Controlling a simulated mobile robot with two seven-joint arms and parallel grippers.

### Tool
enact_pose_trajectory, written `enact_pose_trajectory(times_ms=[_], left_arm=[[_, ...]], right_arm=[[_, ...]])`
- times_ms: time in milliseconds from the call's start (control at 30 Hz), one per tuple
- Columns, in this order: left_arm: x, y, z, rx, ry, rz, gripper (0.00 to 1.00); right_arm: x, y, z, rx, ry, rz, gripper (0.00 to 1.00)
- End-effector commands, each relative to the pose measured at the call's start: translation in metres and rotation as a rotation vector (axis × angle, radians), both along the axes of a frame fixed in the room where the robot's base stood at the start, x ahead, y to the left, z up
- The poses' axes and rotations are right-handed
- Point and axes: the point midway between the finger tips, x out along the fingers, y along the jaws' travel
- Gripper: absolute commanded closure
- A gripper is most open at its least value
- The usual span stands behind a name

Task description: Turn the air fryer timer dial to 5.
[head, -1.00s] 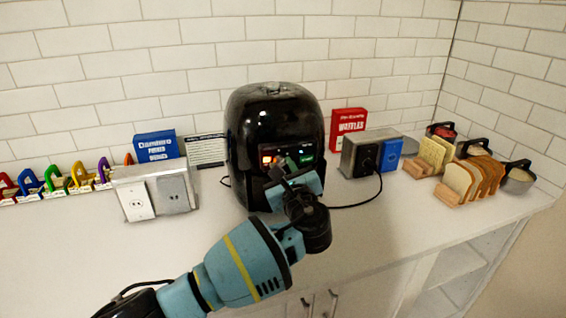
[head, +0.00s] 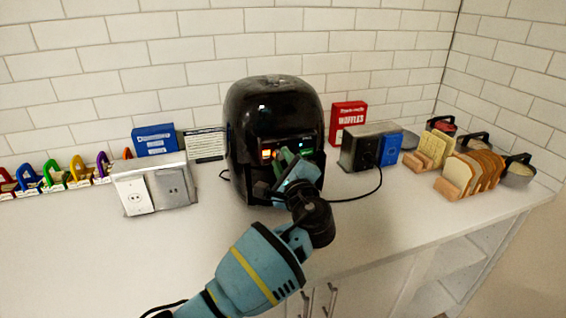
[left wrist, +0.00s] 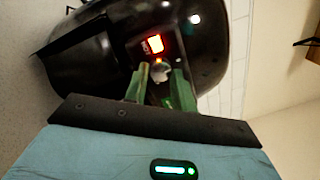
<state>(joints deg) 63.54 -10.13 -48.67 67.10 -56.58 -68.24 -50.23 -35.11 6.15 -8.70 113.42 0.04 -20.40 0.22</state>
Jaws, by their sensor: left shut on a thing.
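The air fryer (head: 275,105) is a glossy black rounded appliance on the counter by the tiled wall. Its front panel has a lit orange-red display (head: 266,154), which also shows in the left wrist view (left wrist: 154,44). My left gripper (head: 284,158) is at this panel, just right of the display. In the left wrist view its two green fingers (left wrist: 160,78) stand on either side of a small grey timer dial (left wrist: 160,71) and are shut on it. The dial's marks and setting cannot be read. In the head view the gripper hides the dial. My right gripper is not in view.
An outlet box (head: 140,193) stands left of the fryer, and another box with a black cord (head: 360,148) stands right. A red waffle box (head: 347,122) is behind. Bread in a wooden rack (head: 453,189) is farther right. The front counter is clear.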

Motion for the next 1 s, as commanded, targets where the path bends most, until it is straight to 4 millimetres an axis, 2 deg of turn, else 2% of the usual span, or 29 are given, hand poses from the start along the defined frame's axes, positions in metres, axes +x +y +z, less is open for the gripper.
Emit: enact_pose_trajectory(times_ms=[467, 500, 667, 1000], left_arm=[[-0.0001, -0.0004, 0.0, -0.016, -0.005, -0.001, 0.97], [-0.0001, -0.0004, 0.0, -0.016, -0.005, -0.001, 0.73], [-0.0001, -0.0004, 0.0, -0.015, -0.005, -0.001, 0.52], [-0.0032, -0.0014, -0.0001, -0.015, -0.005, -0.001, 0.52]], right_arm=[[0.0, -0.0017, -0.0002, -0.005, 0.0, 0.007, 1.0], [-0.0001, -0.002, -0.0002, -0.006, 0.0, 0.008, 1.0], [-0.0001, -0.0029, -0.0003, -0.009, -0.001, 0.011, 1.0], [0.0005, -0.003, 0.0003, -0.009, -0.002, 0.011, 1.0]])
